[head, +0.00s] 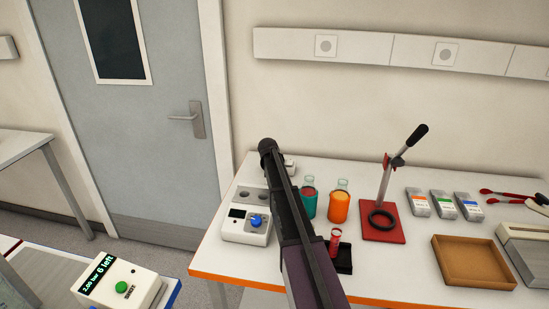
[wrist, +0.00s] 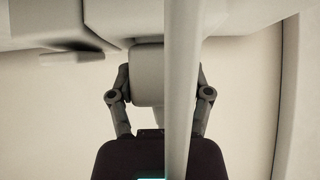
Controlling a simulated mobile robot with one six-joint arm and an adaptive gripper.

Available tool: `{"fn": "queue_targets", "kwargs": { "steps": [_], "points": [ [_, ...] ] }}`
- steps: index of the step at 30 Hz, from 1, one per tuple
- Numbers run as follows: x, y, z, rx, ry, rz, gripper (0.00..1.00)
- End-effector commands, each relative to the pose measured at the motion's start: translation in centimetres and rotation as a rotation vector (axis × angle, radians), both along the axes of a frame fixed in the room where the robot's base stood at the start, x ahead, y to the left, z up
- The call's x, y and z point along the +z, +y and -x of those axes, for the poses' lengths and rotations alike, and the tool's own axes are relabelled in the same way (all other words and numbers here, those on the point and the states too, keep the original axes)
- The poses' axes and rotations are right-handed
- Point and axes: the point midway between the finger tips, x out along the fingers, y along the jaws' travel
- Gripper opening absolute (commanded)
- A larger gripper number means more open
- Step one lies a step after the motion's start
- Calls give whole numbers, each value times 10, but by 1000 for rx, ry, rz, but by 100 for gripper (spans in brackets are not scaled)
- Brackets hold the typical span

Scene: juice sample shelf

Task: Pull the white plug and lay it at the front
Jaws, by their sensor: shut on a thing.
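In the wrist view the white plug (wrist: 147,88) is a pale rounded block between the two dark fingers of my gripper (wrist: 163,80). The fingers are shut on its sides. A thick pale strand (wrist: 182,60), perhaps its cable, runs top to bottom in front of it and covers its right part. Pale casing lies just beyond the plug; I cannot tell whether they touch. In the head view my dark arm crosses the table and hides the gripper and the plug. A small white piece (head: 290,164) shows beside the arm at the table's back.
Wall sockets (head: 326,46) are above.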

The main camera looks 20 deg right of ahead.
Motion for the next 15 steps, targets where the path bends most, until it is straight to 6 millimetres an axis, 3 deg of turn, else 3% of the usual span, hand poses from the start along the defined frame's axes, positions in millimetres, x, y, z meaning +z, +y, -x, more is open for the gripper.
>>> {"fn": "queue_targets", "kwargs": {
  "steps": [15],
  "points": [
    [7,0,-2,2,-3,3,4]
  ]
}}
